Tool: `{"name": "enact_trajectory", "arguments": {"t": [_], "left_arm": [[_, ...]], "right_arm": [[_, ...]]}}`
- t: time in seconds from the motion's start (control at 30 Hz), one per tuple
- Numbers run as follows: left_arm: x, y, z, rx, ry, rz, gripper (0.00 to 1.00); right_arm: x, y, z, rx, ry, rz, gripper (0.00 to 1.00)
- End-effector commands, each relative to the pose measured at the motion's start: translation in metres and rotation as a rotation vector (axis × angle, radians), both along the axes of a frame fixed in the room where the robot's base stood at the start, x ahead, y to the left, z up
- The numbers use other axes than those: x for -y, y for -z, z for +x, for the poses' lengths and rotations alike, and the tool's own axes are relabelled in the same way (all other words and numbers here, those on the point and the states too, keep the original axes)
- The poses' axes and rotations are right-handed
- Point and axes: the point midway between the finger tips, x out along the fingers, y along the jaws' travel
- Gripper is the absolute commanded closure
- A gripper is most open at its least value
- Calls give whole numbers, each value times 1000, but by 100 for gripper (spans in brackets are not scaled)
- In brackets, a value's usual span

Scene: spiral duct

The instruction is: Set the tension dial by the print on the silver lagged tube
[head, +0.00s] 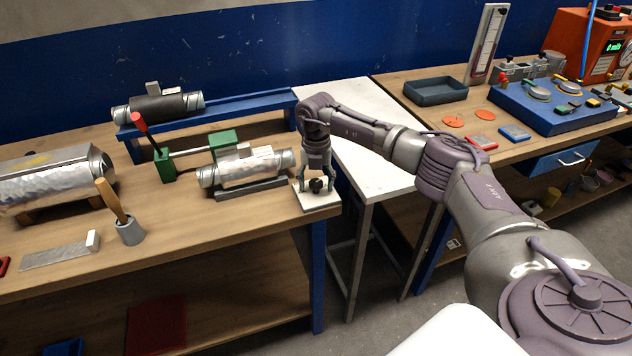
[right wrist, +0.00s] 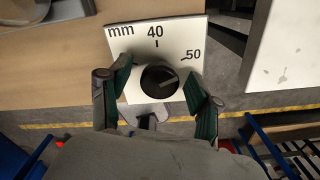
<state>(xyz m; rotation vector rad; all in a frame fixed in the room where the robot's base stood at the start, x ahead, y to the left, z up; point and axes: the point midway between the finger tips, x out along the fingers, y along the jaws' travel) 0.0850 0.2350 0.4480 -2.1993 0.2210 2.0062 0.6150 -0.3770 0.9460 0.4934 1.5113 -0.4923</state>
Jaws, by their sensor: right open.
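The tension dial is a black round knob (right wrist: 159,80) on a white plate (right wrist: 180,42) printed "mm", "40" and "50". A faint line on the knob points right and slightly up, below the 50 mark. In the head view the plate (head: 318,203) sits at the bench's right front corner. My right gripper (head: 318,182) is open above it, pointing down. In the right wrist view its green-padded fingers (right wrist: 160,92) stand either side of the knob, apart from it. The silver lagged tube (head: 230,176) lies in a grey cradle left of the dial; its print is too small to read.
A dark-wrapped tube (head: 160,107) lies on a blue rail behind. A red-handled green clamp (head: 164,165) stands left of the silver tube. A larger foil-covered cylinder (head: 50,182) and a grey cup with a wooden-handled tool (head: 129,232) are farther left. A white table (head: 375,165) adjoins the bench.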

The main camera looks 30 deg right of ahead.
Motion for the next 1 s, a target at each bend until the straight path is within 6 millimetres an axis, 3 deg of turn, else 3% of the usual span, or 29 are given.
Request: {"name": "enact_trajectory", "arguments": {"t": [0.13,0.27,0.7,1.0], "left_arm": [[-1,0,-1,-1,-1,1,60],[-1,0,-1,-1,-1,1,60],[0,0,0,0,0,0,60],[0,0,0,0,0,0,60]], "right_arm": [[0,-2,0,-1,-1,1,37],[0,-18,1,3,-1,0,37],[0,-104,0,2,0,0,37],[0,-120,0,-1,0,0,37]]}}
